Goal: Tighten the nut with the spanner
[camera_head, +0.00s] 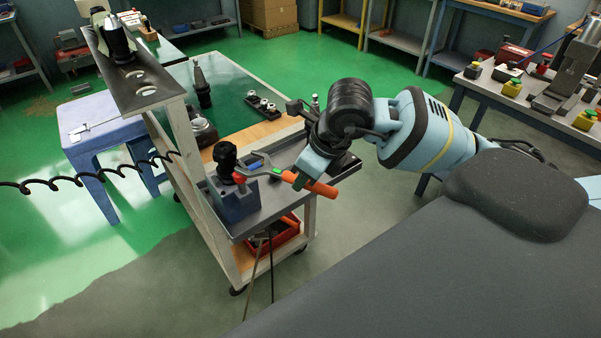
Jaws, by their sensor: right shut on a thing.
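The spanner (322,189) has an orange handle and a grey metal shaft. My right gripper (301,180) is shut on it near the handle's inner end and holds it roughly level above the cart top. The spanner's head reaches left to the black tool holder (226,157), which stands upright in a blue block (235,203) at the cart's near left corner. The nut on the holder is too small to make out clearly, and I cannot tell whether the jaw sits around it or only beside it. My left gripper is out of view.
The cart (273,203) has a raised shelf (150,97) at left with another holder. A dark holder (201,88) and a small rack (263,106) stand behind. A red bin (283,233) sits below. A blue stool (100,112) is at left, a workbench (540,118) at right.

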